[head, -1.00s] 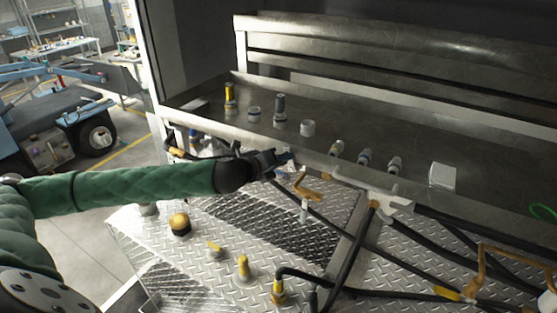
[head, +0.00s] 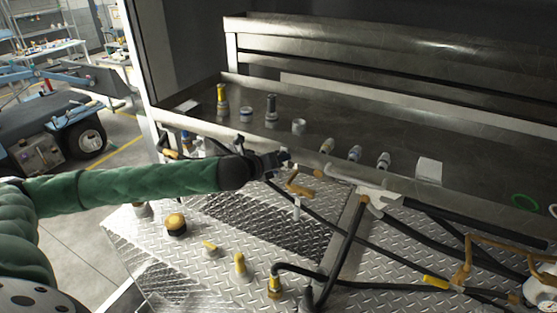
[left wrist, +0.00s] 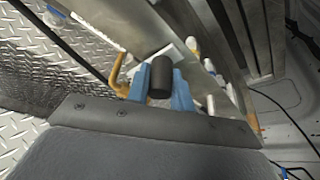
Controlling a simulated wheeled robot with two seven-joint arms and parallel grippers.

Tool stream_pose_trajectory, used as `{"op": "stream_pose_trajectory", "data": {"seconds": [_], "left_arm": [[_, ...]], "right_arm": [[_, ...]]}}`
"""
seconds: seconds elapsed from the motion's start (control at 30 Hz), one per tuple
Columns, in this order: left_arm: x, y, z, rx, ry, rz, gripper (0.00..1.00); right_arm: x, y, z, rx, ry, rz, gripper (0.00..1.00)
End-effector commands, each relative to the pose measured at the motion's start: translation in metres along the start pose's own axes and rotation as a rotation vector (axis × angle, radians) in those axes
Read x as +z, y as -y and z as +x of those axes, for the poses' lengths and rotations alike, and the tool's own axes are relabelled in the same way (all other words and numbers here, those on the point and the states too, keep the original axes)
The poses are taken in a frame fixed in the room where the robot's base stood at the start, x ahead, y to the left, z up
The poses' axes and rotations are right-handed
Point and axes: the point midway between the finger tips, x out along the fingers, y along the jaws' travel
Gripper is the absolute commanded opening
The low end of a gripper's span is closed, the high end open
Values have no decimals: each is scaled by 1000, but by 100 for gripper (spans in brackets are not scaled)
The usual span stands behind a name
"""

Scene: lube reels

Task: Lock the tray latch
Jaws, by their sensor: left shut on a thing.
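The metal tray (head: 335,115) spans the upper middle of the head view, with its front wall running from left to lower right. My left gripper (head: 283,158) is at that front wall, its dark wrist hiding part of it. In the left wrist view its blue fingers (left wrist: 160,92) are shut on a black cylindrical knob (left wrist: 160,78), which appears to be part of the tray latch. Whether the latch is locked cannot be told. My right gripper is not in view.
Several fittings, including a yellow-topped one (head: 222,100), stand in the tray. A brown hooked handle (head: 300,186) is just below my left gripper. Black hoses (head: 410,250) cross the diamond plate (head: 210,220). A brown ball-like knob (head: 176,222) stands at its left.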

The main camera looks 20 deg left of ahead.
Motion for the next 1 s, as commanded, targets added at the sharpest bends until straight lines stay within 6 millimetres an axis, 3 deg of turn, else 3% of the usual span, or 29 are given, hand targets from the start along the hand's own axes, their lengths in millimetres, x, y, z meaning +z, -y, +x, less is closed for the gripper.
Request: {"op": "stream_pose_trajectory", "data": {"seconds": [0.2, 0.23, 0.33, 0.73, 1.0], "left_arm": [[-1, 0, 0, 0, -1, 0, 0], [-1, 0, 0, 0, -1, 0, 26], [-1, 0, 0, 0, -1, 0, 44], [-2, -2, -4, 0, 0, 0, 44], [-3, -3, -34, 1, 0, 1, 44]], "right_arm": [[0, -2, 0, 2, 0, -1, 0], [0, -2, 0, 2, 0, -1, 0], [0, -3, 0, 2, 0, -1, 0], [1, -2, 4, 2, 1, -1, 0], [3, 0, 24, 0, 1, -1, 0]]}}
